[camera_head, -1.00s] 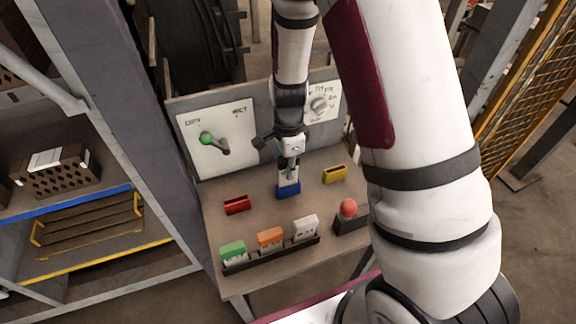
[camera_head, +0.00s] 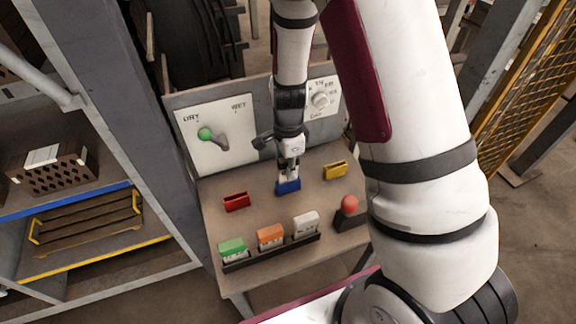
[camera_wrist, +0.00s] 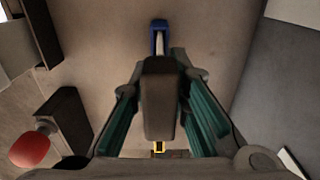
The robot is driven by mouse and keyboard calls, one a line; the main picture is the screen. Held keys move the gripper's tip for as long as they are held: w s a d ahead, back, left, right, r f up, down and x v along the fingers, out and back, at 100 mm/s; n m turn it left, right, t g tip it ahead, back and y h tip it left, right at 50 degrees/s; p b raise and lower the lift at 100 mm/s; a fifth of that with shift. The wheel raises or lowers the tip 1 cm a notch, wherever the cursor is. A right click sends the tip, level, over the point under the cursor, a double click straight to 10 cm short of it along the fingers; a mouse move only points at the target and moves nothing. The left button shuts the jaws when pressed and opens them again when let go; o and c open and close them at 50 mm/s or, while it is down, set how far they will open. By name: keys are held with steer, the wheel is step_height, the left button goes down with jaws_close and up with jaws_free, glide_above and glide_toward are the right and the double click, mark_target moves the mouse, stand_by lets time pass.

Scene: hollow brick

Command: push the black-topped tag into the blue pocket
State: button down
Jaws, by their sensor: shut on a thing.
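The blue pocket (camera_head: 288,188) stands on the bench top, and it also shows at the top of the wrist view (camera_wrist: 159,26). My gripper (camera_head: 289,170) is right above it, pointing down. It is shut on the black-topped tag, whose dark top (camera_wrist: 160,98) sits between the fingers in the wrist view. The tag's pale lower part meets the blue pocket's mouth and seems to be partly inside. How deep it sits cannot be told. The fingers hide most of the tag in the head view.
A red pocket (camera_head: 236,202) is to the left and a yellow pocket (camera_head: 335,170) to the right. In front, a dark rack (camera_head: 270,252) holds green, orange and white tags. A red button (camera_head: 349,204) is on the right. A panel with a green-tipped lever (camera_head: 205,134) and a dial (camera_head: 320,100) stands behind.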

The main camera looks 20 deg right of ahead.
steer(key=shift+f+b, duration=0.4)
steer(key=shift+f, duration=0.6)
steer(key=c, duration=1.4)
jaws_free()
steer(key=shift+c, duration=0.2)
steer(key=shift+r, duration=0.1)
step_height(320, 180, up, 12)
steer(key=shift+f, duration=0.1)
